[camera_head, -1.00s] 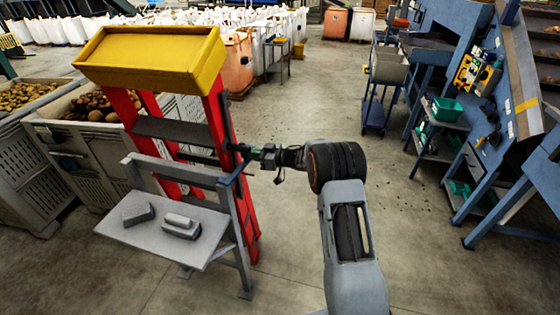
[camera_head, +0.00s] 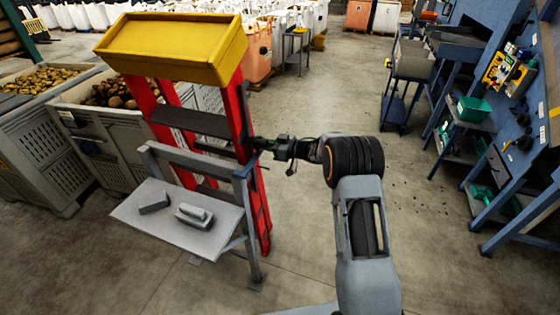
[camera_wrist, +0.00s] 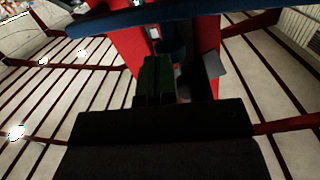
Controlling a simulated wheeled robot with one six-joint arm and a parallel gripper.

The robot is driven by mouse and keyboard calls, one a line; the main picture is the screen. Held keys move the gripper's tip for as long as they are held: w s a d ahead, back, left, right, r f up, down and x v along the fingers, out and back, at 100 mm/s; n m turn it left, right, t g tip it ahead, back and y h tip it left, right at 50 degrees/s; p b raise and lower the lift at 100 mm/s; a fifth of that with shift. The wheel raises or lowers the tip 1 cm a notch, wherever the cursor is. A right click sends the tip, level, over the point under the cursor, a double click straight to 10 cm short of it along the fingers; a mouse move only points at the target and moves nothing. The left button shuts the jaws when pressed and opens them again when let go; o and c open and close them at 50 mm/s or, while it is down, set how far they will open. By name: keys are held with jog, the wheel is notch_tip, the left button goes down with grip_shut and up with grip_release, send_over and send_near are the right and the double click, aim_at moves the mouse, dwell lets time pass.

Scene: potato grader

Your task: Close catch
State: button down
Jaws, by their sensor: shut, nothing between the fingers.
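My gripper (camera_head: 258,145) is shut and empty, at the right side of the tall red stand (camera_head: 233,115). In the wrist view its dark green fingers (camera_wrist: 157,80) point at the red post (camera_wrist: 128,48). A dark blue bar (camera_wrist: 150,17) crosses the top of that view, above the fingertips. In the head view a blue piece (camera_head: 246,168) sits at the top right corner of the grey table frame, just below my gripper. A small light-coloured fitting (camera_wrist: 154,33) shows on the stand past the fingertips. I cannot tell which part is the catch, nor whether the fingers touch anything.
A yellow tray (camera_head: 175,62) tops the red stand. Two grey blocks lie on the low grey table (camera_head: 150,222). Potato bins (camera_head: 95,135) stand at the left. A blue workbench (camera_head: 535,120) stands at the right. The floor between stand and bench is clear.

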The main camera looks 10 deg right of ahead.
jog(key=shift+r, duration=0.15)
jog(key=w+d+b+v, duration=0.1)
jog(key=w+d+v, duration=0.1)
jog(key=v, duration=1.2)
jog(key=w+d+f+m+t+h, duration=0.4)
jog(key=d+f+m+h, duration=0.15)
jog(key=d+h, duration=0.45)
jog(key=s+d+m+g+h, duration=0.2)
jog(key=s+m+g+h, duration=0.1)
jog(key=s+h, duration=0.3)
jog(key=s+a+r+m+g, duration=0.1)
jog(key=s+a, duration=0.4)
jog(key=s, duration=0.5)
jog(key=s+a+r+m+g+y, duration=0.1)
jog(key=s+a+r+g, duration=0.2)
jog(key=s, duration=0.7)
jog(key=s+a+r+m+g+y, duration=0.1)
jog(key=s+a+r, duration=0.5)
jog(key=s, duration=0.4)
jog(key=shift+a+r+g, duration=0.35)
jog(key=shift+a+g, duration=0.05)
jog(key=shift+a, duration=0.3)
jog(key=shift+s, duration=0.1)
